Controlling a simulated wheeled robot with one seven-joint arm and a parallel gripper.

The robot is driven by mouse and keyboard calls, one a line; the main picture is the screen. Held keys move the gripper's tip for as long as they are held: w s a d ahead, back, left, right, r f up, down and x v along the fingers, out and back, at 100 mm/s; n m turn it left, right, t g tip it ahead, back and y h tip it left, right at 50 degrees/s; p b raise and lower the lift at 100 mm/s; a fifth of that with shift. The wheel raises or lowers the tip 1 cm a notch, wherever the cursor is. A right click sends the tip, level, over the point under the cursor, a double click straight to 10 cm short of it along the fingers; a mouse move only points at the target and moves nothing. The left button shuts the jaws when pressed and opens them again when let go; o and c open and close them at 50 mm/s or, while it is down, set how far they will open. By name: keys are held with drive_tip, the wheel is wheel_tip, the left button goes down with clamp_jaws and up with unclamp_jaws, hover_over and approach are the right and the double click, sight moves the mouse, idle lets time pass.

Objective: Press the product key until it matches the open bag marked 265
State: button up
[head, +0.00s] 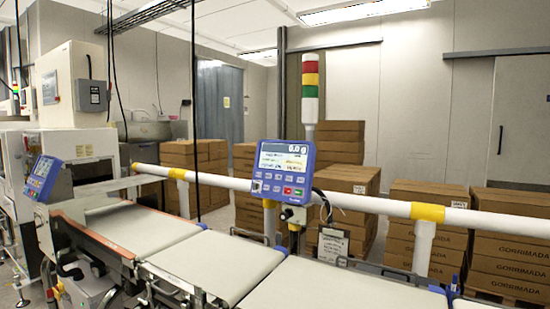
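A blue control panel (282,173) stands on a post behind the belt, a little right of centre. Its screen (284,155) reads 0.0 g at the top, with smaller lines below that I cannot read. Rows of small keys (280,188) lie under the screen, including a red one and a green one. The key labels are too small to read, so I cannot tell which is the product key. I see no open bag marked 265. My gripper is not in view.
White belt sections (215,262) run across the front. A white rail with yellow bands (370,207) passes behind them. A second blue panel (44,178) is at left. A signal tower (310,90) rises behind the main panel. Brown cartons (425,200) are stacked beyond the rail.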

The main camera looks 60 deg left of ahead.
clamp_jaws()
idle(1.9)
